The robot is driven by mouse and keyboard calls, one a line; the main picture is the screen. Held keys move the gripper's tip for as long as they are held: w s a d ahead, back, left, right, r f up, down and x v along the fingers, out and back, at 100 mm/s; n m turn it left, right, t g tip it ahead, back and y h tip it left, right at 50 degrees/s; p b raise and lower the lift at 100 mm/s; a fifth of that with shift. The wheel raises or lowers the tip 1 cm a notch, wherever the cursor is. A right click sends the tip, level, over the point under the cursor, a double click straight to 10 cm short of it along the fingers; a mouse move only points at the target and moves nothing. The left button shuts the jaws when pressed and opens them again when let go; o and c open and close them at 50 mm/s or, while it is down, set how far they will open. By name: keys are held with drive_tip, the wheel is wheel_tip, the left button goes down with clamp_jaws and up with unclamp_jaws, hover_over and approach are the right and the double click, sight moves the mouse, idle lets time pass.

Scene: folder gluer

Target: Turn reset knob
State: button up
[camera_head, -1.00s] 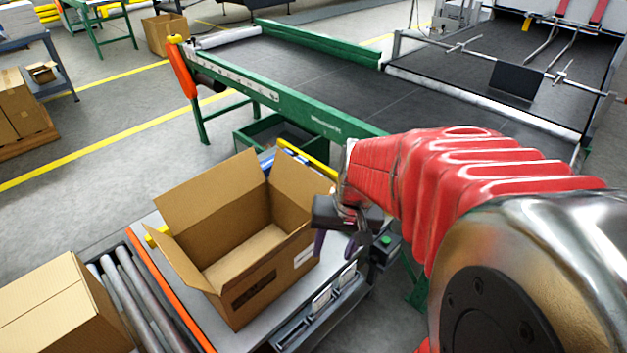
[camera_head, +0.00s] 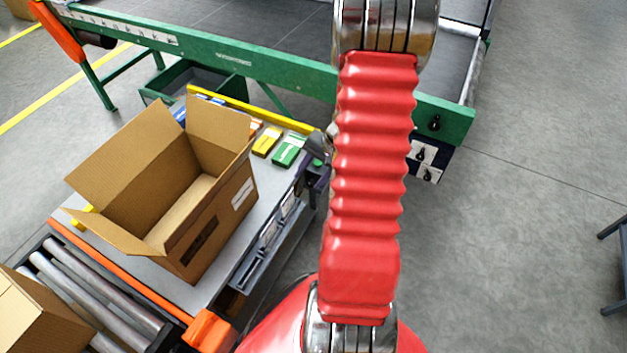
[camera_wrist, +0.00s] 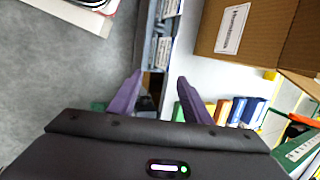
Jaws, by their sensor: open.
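Several black knobs on light plates show at the right end of the green conveyor frame in the head view: an upper knob (camera_head: 434,123) on the green rail, a middle knob (camera_head: 421,155) and a lower knob (camera_head: 428,174) on a dark box. I cannot read any label saying which is the reset knob. My gripper (camera_wrist: 158,88) has its two purple fingers apart with nothing between them in the wrist view. It is beside the packing table, above its edge shelf. In the head view my red arm mostly hides it. No knob is clear in the wrist view.
An open cardboard box (camera_head: 215,215) stands on the packing table (camera_head: 262,200), with coloured packs (camera_head: 288,152) behind it. A roller conveyor (camera_head: 95,300) is at lower left. The green conveyor frame (camera_head: 260,60) crosses the back.

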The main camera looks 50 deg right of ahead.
sight(313, 181)
drive_tip(key=w+d+f+m+t+h, duration=0.1)
drive_tip(key=d+f+m+h, duration=0.1)
drive_tip(key=d+f, duration=0.4)
drive_tip(key=d, duration=0.4)
drive_tip(key=shift+w+d+f+t, duration=0.3)
drive_tip(key=shift+w+f+t, duration=0.1)
drive_tip(key=shift+x, duration=6.9)
drive_tip(key=shift+s+d, duration=0.1)
drive_tip(key=shift+d, duration=0.05)
drive_tip(key=shift+c, duration=0.2)
drive_tip(key=c, duration=0.9)
drive_tip(key=shift+d, duration=0.15)
drive_tip(key=shift+c, duration=0.4)
